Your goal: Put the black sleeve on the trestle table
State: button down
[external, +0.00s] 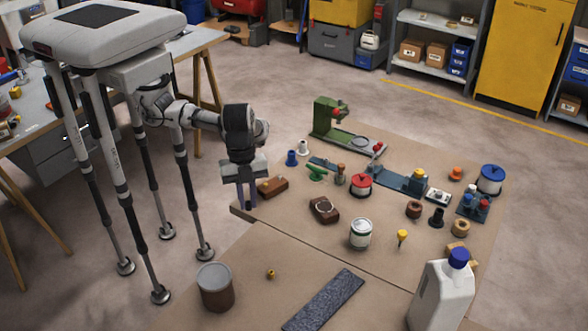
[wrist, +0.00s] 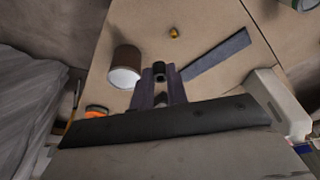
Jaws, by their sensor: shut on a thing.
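My gripper (external: 247,204) points down near the left corner of the brown workbench in the external view. In the wrist view its fingers are closed around a small black sleeve (wrist: 158,71), whose round end shows between the fingertips. In the external view the fingers largely hide it. The trestle table (external: 188,44) has a grey top and wooden legs and stands behind and left of my body, away from my gripper. The wrist view does not clearly show it.

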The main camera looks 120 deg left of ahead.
send_over(241, 268)
jog(key=shift+m, duration=0.3)
jog(key=f, duration=2)
jog(key=shift+s+a, duration=0.25)
jog(key=shift+a, duration=0.05)
jog(key=c, duration=1.4)
grip_release()
jog(key=shift+f, duration=0.15)
jog(key=v, duration=1.2)
jog(key=shift+a, duration=0.1)
